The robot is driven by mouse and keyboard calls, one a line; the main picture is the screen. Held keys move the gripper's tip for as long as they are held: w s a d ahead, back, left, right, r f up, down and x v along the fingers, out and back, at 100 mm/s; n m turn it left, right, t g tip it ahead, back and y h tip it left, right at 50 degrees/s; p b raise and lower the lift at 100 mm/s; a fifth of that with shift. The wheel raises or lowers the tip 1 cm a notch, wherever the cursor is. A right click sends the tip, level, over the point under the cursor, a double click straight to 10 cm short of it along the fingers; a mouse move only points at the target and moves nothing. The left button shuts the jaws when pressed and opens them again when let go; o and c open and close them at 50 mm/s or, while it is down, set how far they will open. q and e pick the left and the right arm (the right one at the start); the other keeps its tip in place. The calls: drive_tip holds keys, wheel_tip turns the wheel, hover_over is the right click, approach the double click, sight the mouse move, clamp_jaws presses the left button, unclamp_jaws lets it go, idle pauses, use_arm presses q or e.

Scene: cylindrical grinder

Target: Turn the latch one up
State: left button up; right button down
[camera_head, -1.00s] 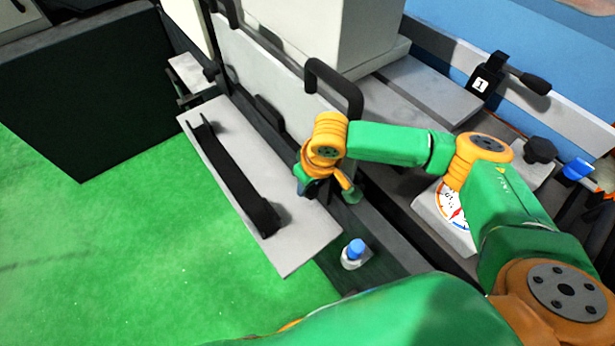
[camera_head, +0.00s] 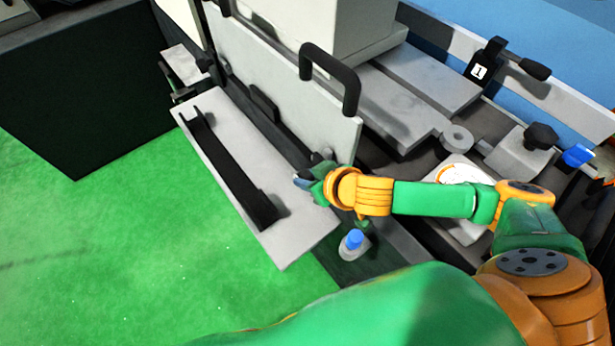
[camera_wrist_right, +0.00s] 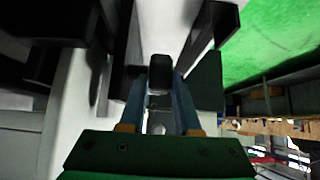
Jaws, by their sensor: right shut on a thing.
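A black latch (camera_head: 487,66) marked "1" sits on the pale rail at the upper right of the head view. Its black lever (camera_head: 534,68) sticks out to the right. My right gripper (camera_head: 308,180) is far from it, low at the machine's front beside the long silver panel. In the right wrist view its blue fingers (camera_wrist_right: 160,100) are shut on a small dark block (camera_wrist_right: 160,74), whose identity I cannot tell. In the head view the block is hidden by the gripper. My left gripper is not in view.
The silver panel (camera_head: 287,240) carries a long black bar handle (camera_head: 228,175). An upright grey door (camera_head: 270,70) with a black handle (camera_head: 333,75) stands behind my gripper. A blue-capped button (camera_head: 354,240) is close below my wrist. The green floor (camera_head: 120,250) is clear.

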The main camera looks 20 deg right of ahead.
sight(309, 179)
idle(0.3)
drive_tip(key=c, duration=0.9)
unclamp_jaws()
drive_tip(key=v, duration=0.3)
drive_tip(key=shift+s+d+r, duration=0.1)
drive_tip(key=shift+s+r, duration=0.05)
drive_tip(key=shift+r, duration=0.05)
drive_tip(key=p+v, duration=0.3)
drive_tip(key=p, duration=0.1)
drive_tip(key=shift+s+d+r, duration=0.1)
drive_tip(key=shift+s+r, duration=0.1)
drive_tip(key=shift+s, duration=0.1)
drive_tip(key=shift+w, duration=0.1)
